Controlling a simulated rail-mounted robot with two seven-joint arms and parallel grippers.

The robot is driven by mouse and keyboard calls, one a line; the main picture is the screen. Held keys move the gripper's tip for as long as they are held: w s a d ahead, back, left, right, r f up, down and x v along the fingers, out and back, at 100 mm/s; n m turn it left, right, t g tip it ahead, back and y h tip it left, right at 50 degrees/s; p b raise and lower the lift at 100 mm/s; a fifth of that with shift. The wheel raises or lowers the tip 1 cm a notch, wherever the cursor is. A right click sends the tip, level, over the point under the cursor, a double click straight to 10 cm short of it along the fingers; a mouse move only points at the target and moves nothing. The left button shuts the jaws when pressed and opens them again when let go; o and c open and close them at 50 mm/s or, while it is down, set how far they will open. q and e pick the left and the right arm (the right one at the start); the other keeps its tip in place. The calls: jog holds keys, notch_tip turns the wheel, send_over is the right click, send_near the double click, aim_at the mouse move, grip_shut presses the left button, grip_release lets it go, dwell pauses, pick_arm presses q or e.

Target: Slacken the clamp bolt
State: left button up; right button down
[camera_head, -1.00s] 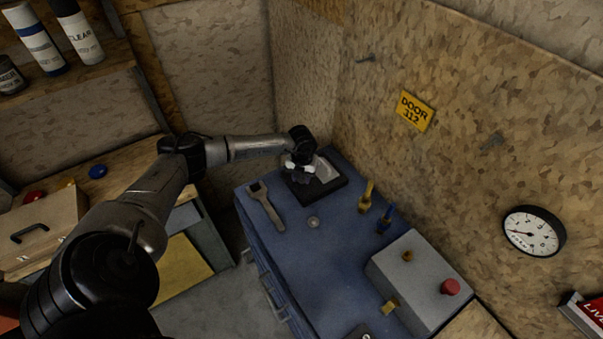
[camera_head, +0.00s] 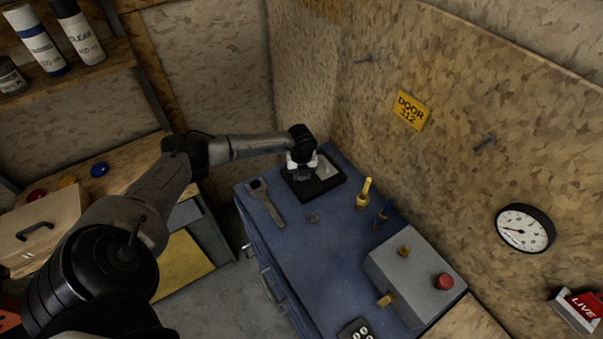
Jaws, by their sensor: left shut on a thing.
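My left gripper (camera_head: 302,172) reaches down over a black block (camera_head: 328,184) with a grey top face, at the far end of the blue cabinet top. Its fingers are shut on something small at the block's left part. This is where the clamp bolt appears to be, but the gripper hides the bolt itself. A grey open-jawed wrench (camera_head: 266,203) lies flat on the blue top, left of the block and apart from the gripper. My right gripper is not in view.
A chipboard wall (camera_head: 440,80) stands close behind.

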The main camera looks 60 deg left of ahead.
pick_arm(q)
jog(key=o, duration=0.9)
jog(key=shift+o, duration=0.2)
notch_tip(320, 180, up, 14)
dwell(0.5)
jog(key=shift+f, duration=0.1)
